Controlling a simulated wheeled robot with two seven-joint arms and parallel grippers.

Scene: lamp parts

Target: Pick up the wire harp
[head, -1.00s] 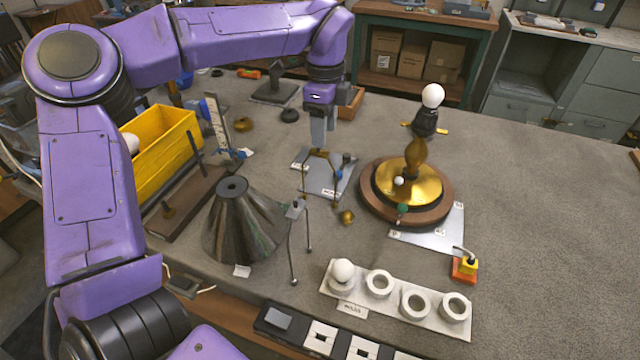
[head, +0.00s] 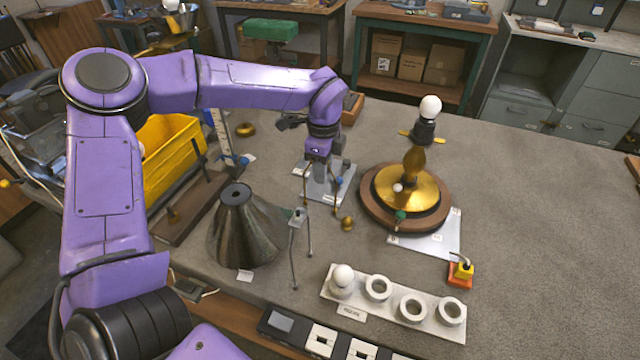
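The wire harp (head: 335,198) is a thin brass-coloured wire loop with two legs, over a pale labelled plate (head: 314,190) in the middle of the table. My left gripper (head: 319,183) points down at its upper part, and a leg shows on each side of the fingers. The gripper covers the harp's top, so I cannot tell whether the fingers are closed on it. My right gripper is out of view.
A dark cone shade (head: 243,232) and a grey two-legged wire piece (head: 297,240) stand in front. A wood-and-brass lamp base (head: 375,212) is to the right. A white ring tray (head: 340,298) lies nearer.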

